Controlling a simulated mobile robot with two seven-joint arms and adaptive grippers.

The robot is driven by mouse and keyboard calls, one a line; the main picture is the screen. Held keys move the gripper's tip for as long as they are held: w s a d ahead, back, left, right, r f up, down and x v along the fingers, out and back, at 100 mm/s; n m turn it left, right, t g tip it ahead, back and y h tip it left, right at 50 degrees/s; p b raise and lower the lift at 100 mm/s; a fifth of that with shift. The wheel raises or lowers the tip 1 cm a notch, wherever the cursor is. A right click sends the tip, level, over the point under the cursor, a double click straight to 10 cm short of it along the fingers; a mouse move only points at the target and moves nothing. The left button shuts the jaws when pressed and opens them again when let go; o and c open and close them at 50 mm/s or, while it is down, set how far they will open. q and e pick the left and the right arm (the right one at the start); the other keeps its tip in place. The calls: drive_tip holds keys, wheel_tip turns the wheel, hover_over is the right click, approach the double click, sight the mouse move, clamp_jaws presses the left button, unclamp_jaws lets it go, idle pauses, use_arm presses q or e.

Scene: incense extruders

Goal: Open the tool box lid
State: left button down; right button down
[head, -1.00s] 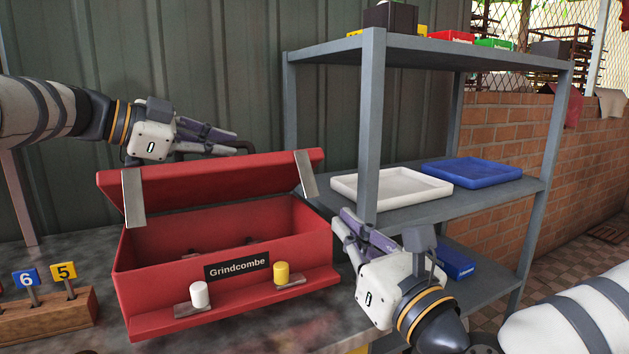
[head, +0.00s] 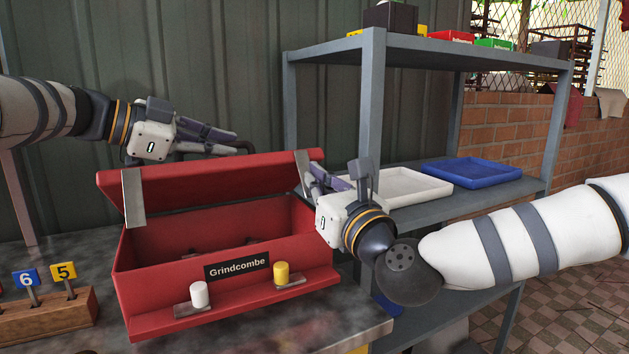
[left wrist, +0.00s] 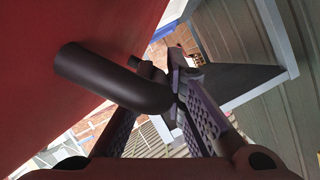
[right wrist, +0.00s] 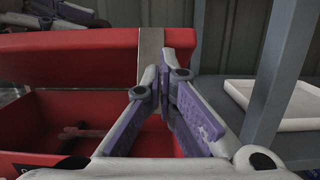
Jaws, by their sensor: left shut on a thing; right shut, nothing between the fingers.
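The red tool box (head: 175,302) labelled Grindcombe stands on the workbench. Its lid (head: 220,177) is raised and tilted back, with a metal strap at each end. My left gripper (head: 236,143) is behind the lid, shut on the dark lid handle (left wrist: 115,82), which the left wrist view shows against the red lid. My right gripper (head: 318,180) is shut and empty at the lid's right end, by the right strap (right wrist: 151,57). Whether it touches the lid or strap, I cannot tell. A white knob (head: 200,293) and a yellow knob (head: 281,272) sit on front latches.
A grey metal shelf (head: 372,120) stands to the right, with a white tray (head: 415,188) and a blue tray (head: 471,172) on its middle level. A wooden block (head: 48,318) with numbered tags is at the front left.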

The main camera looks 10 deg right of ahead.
drive_tip(key=shift+w+a+r, duration=0.1)
drive_tip(key=shift+w+r, duration=0.25)
drive_tip(key=shift+r, duration=0.25)
use_arm(q)
drive_tip(key=shift+d+f, duration=0.1)
drive_tip(key=shift+d, duration=0.05)
use_arm(e)
drive_tip(key=shift+w+r, duration=0.2)
drive_tip(key=shift+r, duration=0.1)
use_arm(q)
drive_tip(key=c, duration=1.7)
unclamp_jaws()
use_arm(e)
drive_tip(key=shift+r, duration=0.1)
use_arm(q)
drive_tip(key=shift+o, duration=0.2)
